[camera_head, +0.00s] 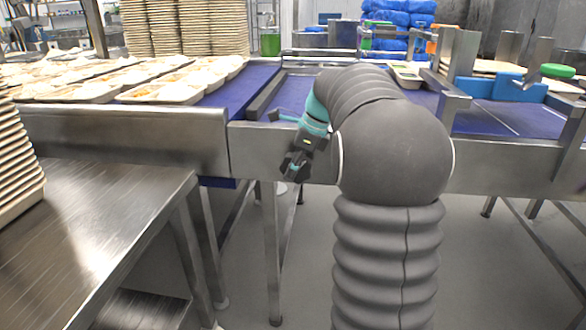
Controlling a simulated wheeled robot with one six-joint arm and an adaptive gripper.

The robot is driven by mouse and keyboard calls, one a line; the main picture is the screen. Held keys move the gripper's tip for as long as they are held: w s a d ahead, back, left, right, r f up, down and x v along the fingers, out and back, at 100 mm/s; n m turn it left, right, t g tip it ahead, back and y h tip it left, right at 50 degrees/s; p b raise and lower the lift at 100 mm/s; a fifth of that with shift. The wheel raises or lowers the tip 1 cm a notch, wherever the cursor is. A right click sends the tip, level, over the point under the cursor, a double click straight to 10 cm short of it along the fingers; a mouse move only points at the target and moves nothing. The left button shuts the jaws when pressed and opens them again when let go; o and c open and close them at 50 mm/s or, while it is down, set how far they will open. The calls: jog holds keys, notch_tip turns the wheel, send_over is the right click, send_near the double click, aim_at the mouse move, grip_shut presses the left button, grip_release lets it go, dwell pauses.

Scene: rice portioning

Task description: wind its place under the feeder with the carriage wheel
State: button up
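My gripper (293,170) hangs in front of the steel side rail of the conveyor, left of my grey-sleeved arm. It points down, and its dark fingers are too small to tell open from shut. I see nothing clearly held in it. No carriage wheel can be made out; my arm covers part of the rail. A small tray (406,77) with a green edge lies on the blue belt (490,118) behind my arm. A steel frame (458,62) stands over the belt at right; I cannot tell whether it is the feeder.
Filled trays (165,92) cover the left belt. Tall tray stacks (185,28) stand behind it. A steel table (90,215) is at near left with another tray stack (15,165) at its edge. Blue blocks (500,88) sit on the right belt. Floor shows below the conveyor.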

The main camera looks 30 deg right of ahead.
grip_shut()
jog(key=g+h, duration=0.2)
jog(key=h, duration=0.1)
jog(key=shift+f, duration=0.15)
jog(key=shift+f+g+h, duration=0.1)
jog(key=shift+g+h, duration=0.7)
jog(key=shift+h, duration=0.3)
jog(key=g+h, duration=0.1)
jog(key=h, duration=0.1)
jog(key=g+h, duration=0.1)
jog(key=shift+s+d+f+h, duration=0.15)
jog(key=shift+d+h, duration=0.05)
jog(key=shift+h, duration=0.2)
jog(key=shift+s+d+g+h, duration=0.1)
jog(key=shift+g+h, duration=0.6)
jog(key=shift+h, duration=0.15)
jog(key=shift+s+d+g+h, duration=0.1)
jog(key=shift+g+h, duration=0.6)
jog(key=shift+h, duration=0.15)
